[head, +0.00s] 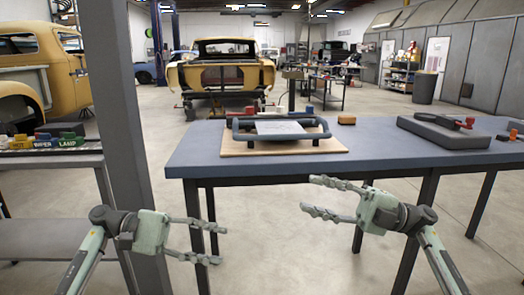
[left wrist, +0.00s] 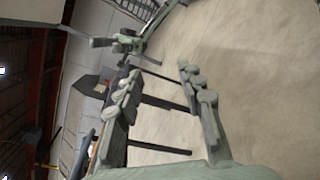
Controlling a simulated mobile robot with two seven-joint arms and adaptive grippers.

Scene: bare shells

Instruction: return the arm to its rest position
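My left gripper (head: 222,244) is in front of the table at the lower left of the head view. Its two fingers are spread apart with nothing between them. Its fingers also show in the left wrist view (left wrist: 160,88), apart, with only floor and table legs behind them. My right gripper (head: 306,194) is at the lower right of the head view, fingers spread and empty, pointing left. Both grippers are in the air, clear of the table. The right gripper and arm also show at the top of the left wrist view (left wrist: 130,42).
A blue-grey table (head: 240,183) stands ahead, bearing a dark frame with handles (head: 238,131) on a wooden board (head: 335,149), an orange block (head: 346,118) and a dark grey slab (head: 450,136). A dark post (head: 120,130) and a side bench (head: 60,160) with coloured items stand at the left.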

